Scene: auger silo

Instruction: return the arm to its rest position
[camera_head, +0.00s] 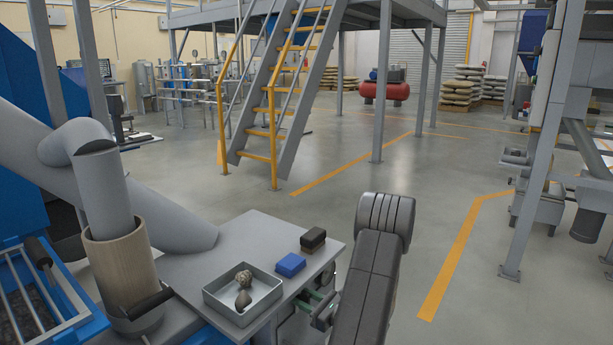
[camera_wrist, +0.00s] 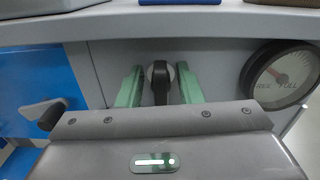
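My gripper (camera_wrist: 160,76) has two pale green fingers, which stand apart in the wrist view. A black lever handle (camera_wrist: 160,84) on a round grey hub shows in the gap between them. A gap shows on each side of the handle, so the fingers do not appear to clasp it. How deep the fingers reach around it I cannot tell. In the head view my dark arm (camera_head: 375,265) is bent down beside the right edge of the grey bench (camera_head: 200,272). My gripper there is low at the bench's side and partly hidden.
The bench carries a grey tray (camera_head: 265,304) with small lumps, a blue block (camera_head: 290,264) and a dark brush-like block (camera_head: 313,239). A dial gauge (camera_wrist: 283,80) sits right of the lever. A grey pipe (camera_head: 105,200) rises at left. Open floor (camera_head: 420,220) lies beyond.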

